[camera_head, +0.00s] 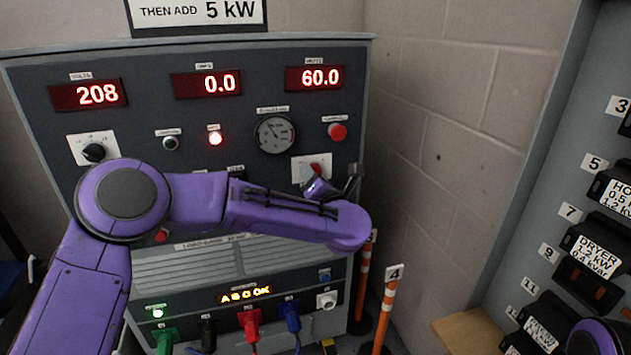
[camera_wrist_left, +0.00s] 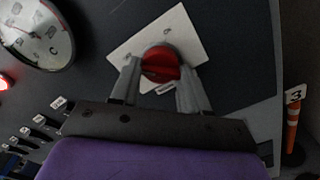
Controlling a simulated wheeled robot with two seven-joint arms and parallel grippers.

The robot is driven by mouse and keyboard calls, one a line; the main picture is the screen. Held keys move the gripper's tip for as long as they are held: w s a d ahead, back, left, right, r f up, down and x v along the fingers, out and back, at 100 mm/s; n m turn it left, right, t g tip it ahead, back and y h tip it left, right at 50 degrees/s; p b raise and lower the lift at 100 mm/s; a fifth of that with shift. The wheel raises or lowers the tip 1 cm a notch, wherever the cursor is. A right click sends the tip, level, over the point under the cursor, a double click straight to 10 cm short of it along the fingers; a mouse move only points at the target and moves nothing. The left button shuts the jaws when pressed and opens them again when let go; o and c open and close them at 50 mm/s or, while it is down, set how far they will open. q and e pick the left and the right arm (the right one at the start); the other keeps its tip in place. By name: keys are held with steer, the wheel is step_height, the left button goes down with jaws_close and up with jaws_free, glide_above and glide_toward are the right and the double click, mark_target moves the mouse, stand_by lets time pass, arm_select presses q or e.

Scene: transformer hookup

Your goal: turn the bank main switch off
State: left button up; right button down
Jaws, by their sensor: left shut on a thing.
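A red rotary switch knob (camera_wrist_left: 161,64) sits on a square white plate (camera_wrist_left: 187,36) on the dark grey panel in the left wrist view. The fingers of my left gripper (camera_wrist_left: 158,84) stand on either side of the knob and are shut on it. In the head view the white plate (camera_head: 299,170) shows at the panel's right, with the red knob partly hidden behind my left wrist. The plate's position marks are too small to read. My right gripper is out of view.
The grey panel has red displays reading 208 (camera_head: 88,95), 0.0 and 60.0, a lit red lamp (camera_head: 215,139), a dial gauge (camera_head: 275,133) and a red button (camera_head: 337,131). Coloured plugs (camera_head: 250,325) sit below. Orange posts (camera_head: 386,310) and a breaker panel (camera_head: 600,190) stand at the right.

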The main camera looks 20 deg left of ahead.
arm_select(q)
steer(key=o, duration=1)
steer(key=shift+o, duration=0.2)
steer(key=b+v, duration=0.1)
steer(key=v, duration=0.9)
steer(key=shift+s, duration=0.2)
steer(key=shift+d, duration=0.15)
